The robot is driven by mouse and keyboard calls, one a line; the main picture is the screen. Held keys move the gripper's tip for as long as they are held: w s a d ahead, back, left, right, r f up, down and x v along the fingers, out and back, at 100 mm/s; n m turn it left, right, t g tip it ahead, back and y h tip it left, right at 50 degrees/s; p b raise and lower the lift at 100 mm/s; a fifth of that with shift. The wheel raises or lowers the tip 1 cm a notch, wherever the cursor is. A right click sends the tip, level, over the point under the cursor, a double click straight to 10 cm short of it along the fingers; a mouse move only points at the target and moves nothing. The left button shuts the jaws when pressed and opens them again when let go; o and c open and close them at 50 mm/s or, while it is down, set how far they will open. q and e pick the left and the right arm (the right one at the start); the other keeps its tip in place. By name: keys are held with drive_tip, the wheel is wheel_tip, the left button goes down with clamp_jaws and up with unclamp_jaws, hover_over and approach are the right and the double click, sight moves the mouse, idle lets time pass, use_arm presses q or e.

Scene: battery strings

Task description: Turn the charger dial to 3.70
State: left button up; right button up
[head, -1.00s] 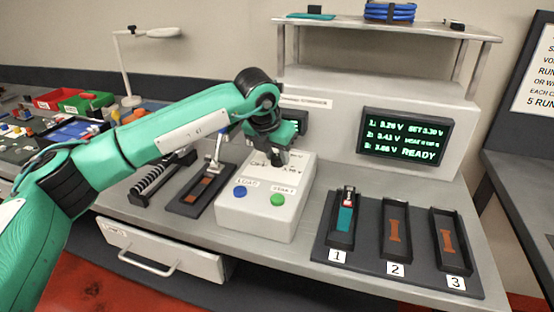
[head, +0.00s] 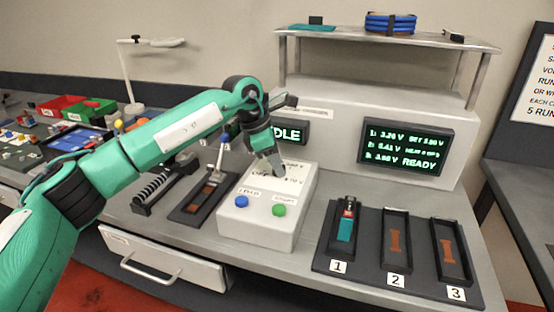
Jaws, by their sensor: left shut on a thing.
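The white charger box (head: 258,222) stands on the bench with a blue button (head: 241,202) and a green button (head: 279,210) on its top. My left gripper (head: 273,171) points down at the rear of the box top, where printed scale marks show around it. It is shut on the dial, which the fingers hide. The green-lit screen (head: 405,146) shows three voltage lines, a SET value too small to read surely, and READY. My right gripper is out of view.
A black tray (head: 400,277) at the right has bays 1, 2 and 3; bay 1 holds a teal battery (head: 346,225). A lever fixture (head: 205,197) stands left of the charger. A shelf (head: 400,38) is above the screen.

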use_arm(q)
drive_tip(key=m+g+p, duration=0.1)
drive_tip(key=m, duration=0.1)
drive_tip(key=m+g, duration=0.1)
drive_tip(key=m, duration=0.2)
drive_tip(key=shift+w+r+m+p, duration=0.1)
drive_tip(key=shift+w+m+p, duration=0.05)
drive_tip(key=shift+m+p, duration=0.2)
drive_tip(key=m, duration=0.2)
drive_tip(key=m+g+y+p, duration=0.1)
drive_tip(key=m, duration=0.1)
drive_tip(key=shift+w+d+g, duration=0.1)
drive_tip(key=shift+g, duration=0.2)
drive_tip(key=shift+m+g+y+p, duration=0.4)
drive_tip(key=shift+m+y, duration=0.4)
drive_tip(key=shift+m, duration=1.15)
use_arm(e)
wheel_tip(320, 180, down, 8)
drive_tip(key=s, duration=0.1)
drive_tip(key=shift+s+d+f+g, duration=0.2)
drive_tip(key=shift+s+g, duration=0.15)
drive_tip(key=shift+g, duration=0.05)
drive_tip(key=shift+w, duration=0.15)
use_arm(q)
drive_tip(key=o, duration=1)
drive_tip(key=shift+w, duration=0.1)
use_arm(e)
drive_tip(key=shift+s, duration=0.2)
